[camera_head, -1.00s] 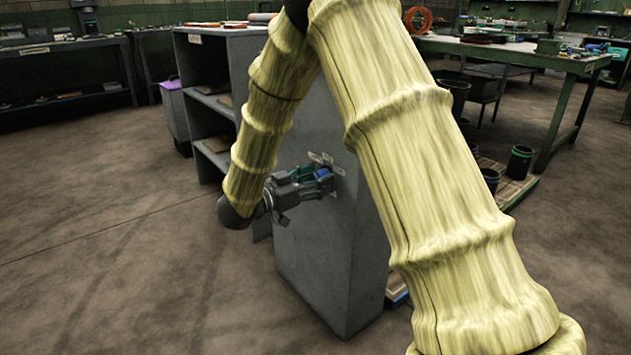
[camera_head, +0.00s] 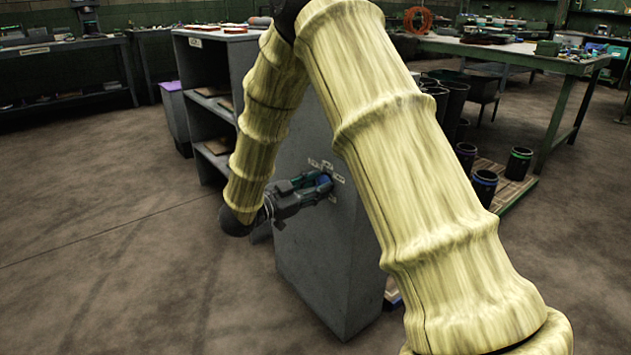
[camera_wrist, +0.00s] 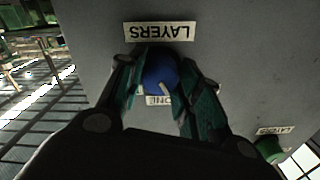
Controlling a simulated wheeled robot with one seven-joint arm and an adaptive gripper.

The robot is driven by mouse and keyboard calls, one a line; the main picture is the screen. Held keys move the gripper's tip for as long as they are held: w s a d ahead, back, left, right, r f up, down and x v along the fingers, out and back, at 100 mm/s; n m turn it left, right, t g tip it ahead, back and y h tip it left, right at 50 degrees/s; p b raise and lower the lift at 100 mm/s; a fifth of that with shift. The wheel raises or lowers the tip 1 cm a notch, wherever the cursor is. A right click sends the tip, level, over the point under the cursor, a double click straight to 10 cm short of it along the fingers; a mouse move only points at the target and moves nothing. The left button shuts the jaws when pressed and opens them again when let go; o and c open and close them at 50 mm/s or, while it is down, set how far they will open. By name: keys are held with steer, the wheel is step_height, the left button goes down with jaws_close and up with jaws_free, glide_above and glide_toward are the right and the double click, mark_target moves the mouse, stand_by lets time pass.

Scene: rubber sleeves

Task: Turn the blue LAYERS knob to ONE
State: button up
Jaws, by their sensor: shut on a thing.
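The blue knob (camera_wrist: 160,72) is on the grey face of a cabinet (camera_head: 318,265). My gripper (camera_wrist: 156,92) is shut on the knob, with one teal-lined finger on each side of it. A LAYERS label (camera_wrist: 158,31) reads upside down above the knob in the wrist view. A ONE label (camera_wrist: 157,100) shows below the knob, partly covered by the fingers. A pale pointer mark on the knob slants down toward the ONE label. In the head view the knob (camera_head: 325,182) is partly hidden by my gripper (camera_head: 316,187).
A green knob (camera_wrist: 270,150) with its own label (camera_wrist: 275,130) is at the lower right of the wrist view. Shelves (camera_head: 213,120) adjoin the cabinet. Black bins (camera_head: 484,187) and a green workbench (camera_head: 560,65) stand at right. The floor at left is clear.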

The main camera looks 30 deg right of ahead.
steer(key=m+p, duration=0.2)
steer(key=m, duration=0.3)
steer(key=shift+m, duration=0.3)
stand_by(0.4)
steer(key=o, duration=1.1)
steer(key=shift+c, duration=0.2)
steer(key=shift+a, duration=0.1)
steer(key=s+a, duration=0.1)
steer(key=a, duration=1)
steer(key=shift+a, duration=0.4)
